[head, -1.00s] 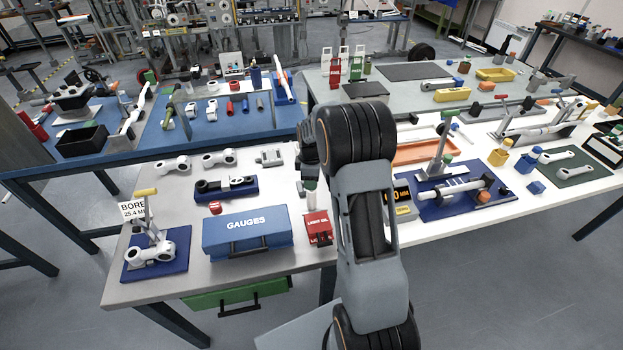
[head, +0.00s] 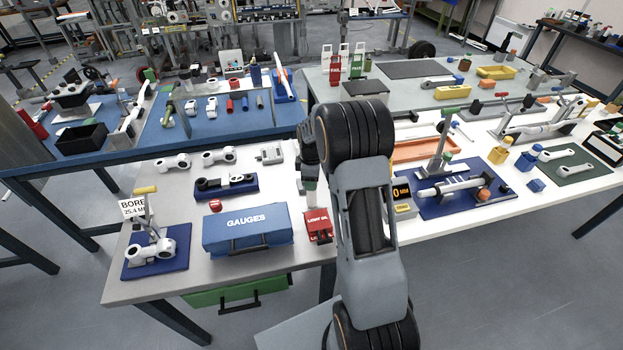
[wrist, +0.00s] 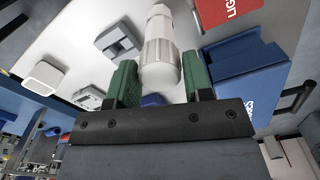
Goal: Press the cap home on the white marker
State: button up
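My gripper (wrist: 160,80) shows in the wrist view with its two green fingers, one on each side of a white marker (wrist: 161,52). The marker has a smooth rounded near end, a ribbed middle and a narrower far end. Which part is the cap, and how far it is seated, I cannot tell. In the head view my gripper (head: 310,180) points down over the light bench, just behind the red LIGHT OIL box. The marker is too small and too covered there to make out clearly.
The blue GAUGES case (head: 247,230) stands left of the red LIGHT OIL box (head: 318,225). A blue tray (head: 226,192) with a dark and white part lies behind the case. Grey metal parts (head: 270,154) lie further back. Bare bench shows around the gripper's left side.

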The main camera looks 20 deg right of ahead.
jog(key=o, duration=0.4)
jog(key=shift+r, duration=0.1)
notch_tip(320, 180, up, 14)
jog(key=b, duration=0.1)
jog(key=shift+f, duration=0.2)
dwell(0.7)
